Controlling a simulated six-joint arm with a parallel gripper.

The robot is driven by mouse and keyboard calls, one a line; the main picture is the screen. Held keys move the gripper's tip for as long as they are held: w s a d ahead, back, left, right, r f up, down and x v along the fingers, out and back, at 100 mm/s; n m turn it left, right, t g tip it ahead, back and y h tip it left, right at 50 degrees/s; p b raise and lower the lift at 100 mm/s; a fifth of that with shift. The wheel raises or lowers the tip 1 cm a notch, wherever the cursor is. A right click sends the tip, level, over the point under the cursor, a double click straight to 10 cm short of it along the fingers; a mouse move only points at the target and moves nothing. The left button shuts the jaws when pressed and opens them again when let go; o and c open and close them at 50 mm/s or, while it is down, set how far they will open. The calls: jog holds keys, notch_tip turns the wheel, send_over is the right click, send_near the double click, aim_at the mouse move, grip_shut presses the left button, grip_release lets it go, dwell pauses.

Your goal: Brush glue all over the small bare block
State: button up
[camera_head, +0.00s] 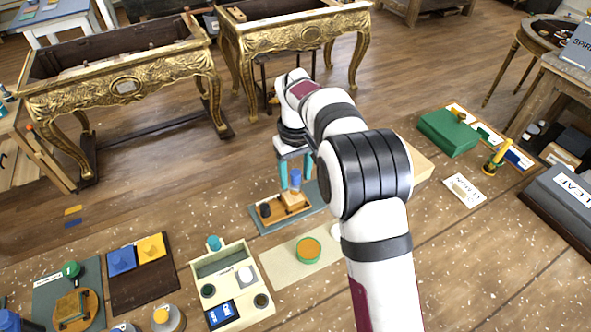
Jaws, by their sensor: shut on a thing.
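My gripper (295,177), with teal fingers, points down over a wooden tray (277,216). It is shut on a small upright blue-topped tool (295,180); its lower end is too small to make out. A small pale wooden block (294,200) sits in the right part of the tray, directly under the tool. I cannot tell whether the tool touches it or whether glue is on it. A round green pot with an orange-brown top (308,250) stands on a beige mat in front; I cannot tell what is in it.
A black cylinder (265,210) stands in the tray's left part. The tray lies on a grey-green mat (257,222). A cream box with compartments (248,253) is at front left. A green box (448,132) is at right. Gilt consoles (122,84) stand behind.

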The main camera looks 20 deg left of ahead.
aim_at(296, 192)
jog(key=shift+f, duration=3.2)
jog(key=shift+c, duration=0.5)
jog(key=shift+w+a, duration=1.7)
jog(key=shift+a, duration=0.05)
jog(key=shift+s+d, duration=1.75)
jog(key=shift+d, duration=0.05)
jog(key=shift+w+d, duration=0.35)
jog(key=shift+w, duration=0.1)
jog(key=shift+w+a, duration=1.65)
jog(key=shift+a, duration=0.1)
jog(key=shift+s+d, duration=1.65)
grip_shut()
jog(key=shift+w+a, duration=1.65)
jog(key=shift+a, duration=0.05)
notch_tip(296, 192, up, 8)
